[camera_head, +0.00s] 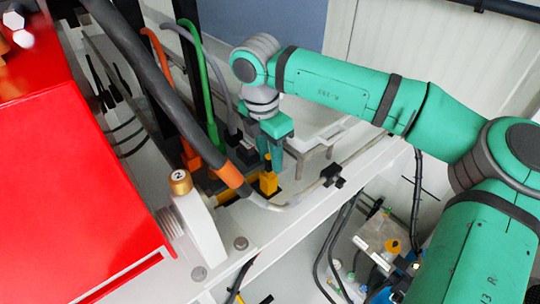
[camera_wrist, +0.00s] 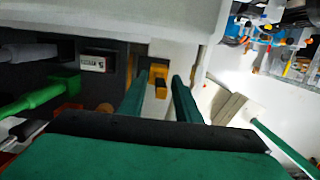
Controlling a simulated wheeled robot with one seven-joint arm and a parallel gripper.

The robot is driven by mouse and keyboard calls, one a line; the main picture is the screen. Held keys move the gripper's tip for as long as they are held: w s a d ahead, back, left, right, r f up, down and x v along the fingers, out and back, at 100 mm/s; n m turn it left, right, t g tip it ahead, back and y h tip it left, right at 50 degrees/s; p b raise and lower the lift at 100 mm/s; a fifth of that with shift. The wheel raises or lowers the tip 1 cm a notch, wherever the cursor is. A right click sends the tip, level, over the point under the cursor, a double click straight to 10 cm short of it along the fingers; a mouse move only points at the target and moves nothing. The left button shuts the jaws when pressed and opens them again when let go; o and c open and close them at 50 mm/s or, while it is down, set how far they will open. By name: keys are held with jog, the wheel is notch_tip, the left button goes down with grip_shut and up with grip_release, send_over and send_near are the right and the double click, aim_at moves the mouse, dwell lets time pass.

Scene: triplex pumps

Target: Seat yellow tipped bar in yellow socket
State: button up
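An upright yellow block (camera_head: 268,182) with a dark upper part stands on the machine, just below my gripper (camera_head: 270,160); it looks like the yellow tip of the bar, but I cannot tell for sure. In the wrist view the yellow piece (camera_wrist: 160,88) with black on it shows between my two green fingers (camera_wrist: 160,76). The fingers are apart, with a gap to either side of it, and they hold nothing visible. A yellow patch (camera_head: 229,197) low beside the block may be part of the yellow socket; most of it is hidden behind the orange-banded hose.
The thick hose with an orange band (camera_head: 230,175) passes close in front. Orange (camera_head: 192,155) and green (camera_head: 213,135) cable ends stand to the left. A red housing (camera_head: 75,180) fills the left. A white beam (camera_head: 310,200) runs along the front, with a black clamp (camera_head: 332,176).

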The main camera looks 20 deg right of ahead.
notch_tip(320, 180, up, 12)
jog(key=a, duration=0.1)
jog(key=shift+s+a, duration=0.15)
jog(key=shift+s, duration=0.05)
dwell(0.6)
